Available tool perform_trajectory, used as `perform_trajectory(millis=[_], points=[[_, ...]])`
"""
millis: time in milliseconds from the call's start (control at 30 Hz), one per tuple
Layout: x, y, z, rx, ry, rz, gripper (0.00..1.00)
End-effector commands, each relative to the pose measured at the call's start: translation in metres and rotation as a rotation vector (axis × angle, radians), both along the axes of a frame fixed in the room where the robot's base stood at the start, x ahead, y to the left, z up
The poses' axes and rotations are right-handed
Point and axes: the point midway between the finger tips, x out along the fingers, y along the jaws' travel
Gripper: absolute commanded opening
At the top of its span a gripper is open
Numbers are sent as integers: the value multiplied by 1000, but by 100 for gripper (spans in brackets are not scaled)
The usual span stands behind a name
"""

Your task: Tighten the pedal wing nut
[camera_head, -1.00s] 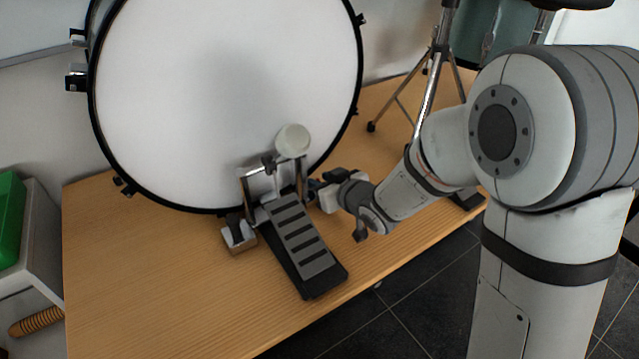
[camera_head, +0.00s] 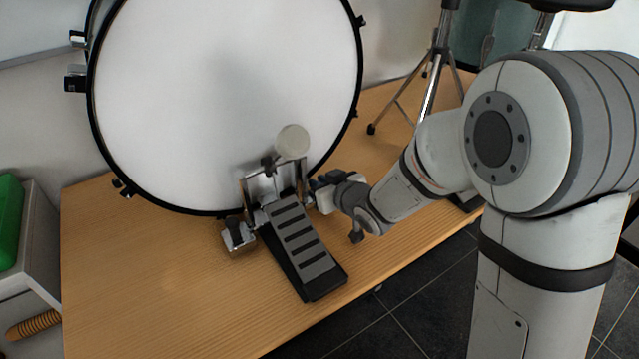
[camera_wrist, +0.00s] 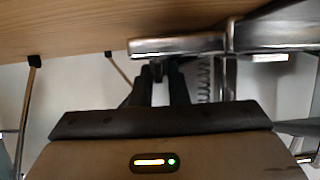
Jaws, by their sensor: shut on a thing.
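The bass drum pedal, with a ribbed dark footboard (camera_head: 304,238) and a metal frame, stands on the wooden table against the drum. Its round white beater (camera_head: 292,141) is up near the drum head. My gripper (camera_head: 312,190) is at the right side of the pedal frame, low by the drum hoop. In the wrist view, my gripper (camera_wrist: 162,76) has its two dark fingers close together, shut on a small part just below the shiny metal bar (camera_wrist: 178,45) of the pedal. The wing nut itself is hidden between the fingers and cannot be made out clearly.
The large white drum (camera_head: 228,95) fills the space behind the pedal. A chrome tripod stand (camera_head: 432,85) stands at the back right. The front left of the wooden table (camera_head: 150,270) is clear. A green box (camera_head: 10,220) is at the far left.

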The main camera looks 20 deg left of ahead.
Motion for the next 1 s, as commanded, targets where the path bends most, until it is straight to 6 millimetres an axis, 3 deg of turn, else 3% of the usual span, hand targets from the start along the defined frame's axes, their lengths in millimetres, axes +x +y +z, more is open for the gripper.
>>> perform_trajectory(millis=[500,967,1000], points=[[2,-1,-1,6,-6,-228,0],[1,-2,1,5,1,-253,0],[1,-2,1,5,1,-253,16]])
